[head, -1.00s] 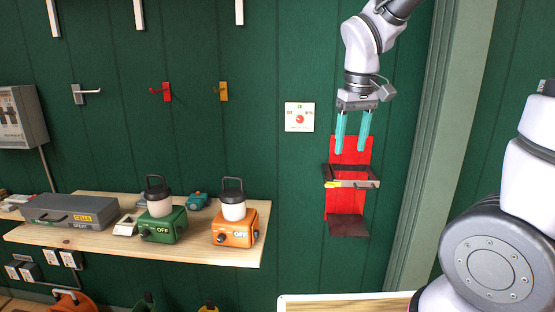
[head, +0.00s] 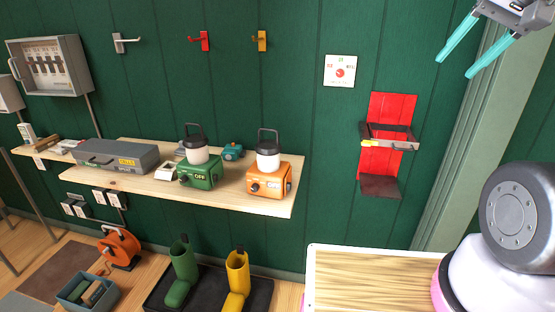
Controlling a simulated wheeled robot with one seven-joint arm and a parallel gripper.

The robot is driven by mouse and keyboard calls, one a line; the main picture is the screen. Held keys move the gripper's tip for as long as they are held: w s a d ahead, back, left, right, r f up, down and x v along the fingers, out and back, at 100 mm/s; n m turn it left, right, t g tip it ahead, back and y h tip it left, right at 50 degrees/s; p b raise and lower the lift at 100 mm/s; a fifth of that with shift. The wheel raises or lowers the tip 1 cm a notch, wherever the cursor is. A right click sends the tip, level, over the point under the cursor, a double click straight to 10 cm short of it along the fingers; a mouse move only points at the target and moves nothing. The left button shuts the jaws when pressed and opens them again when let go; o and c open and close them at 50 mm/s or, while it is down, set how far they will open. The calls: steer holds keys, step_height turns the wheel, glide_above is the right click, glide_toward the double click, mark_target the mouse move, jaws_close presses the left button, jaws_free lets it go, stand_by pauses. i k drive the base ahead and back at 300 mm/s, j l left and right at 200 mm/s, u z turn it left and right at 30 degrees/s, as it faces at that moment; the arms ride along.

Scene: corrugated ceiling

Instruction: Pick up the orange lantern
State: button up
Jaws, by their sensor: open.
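The orange lantern (head: 268,178) stands upright near the right end of the wooden wall shelf (head: 232,200). It has an orange base marked OFF, a white globe, a black cap and a dark handle on top. A similar green lantern (head: 200,174) stands just left of it. My gripper (head: 456,62) is at the upper right, well above and to the right of the orange lantern. Its two turquoise fingers are apart, with nothing between them.
A grey case (head: 115,157) lies on the shelf's left part. A red wall holder (head: 386,170) hangs between the shelf and my gripper. A wooden-topped surface (head: 370,282) is at the lower right.

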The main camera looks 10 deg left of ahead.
mark_target(268, 171)
steer(key=j+u, duration=0.4)
steer(key=j, duration=1.6)
steer(key=k, duration=0.05)
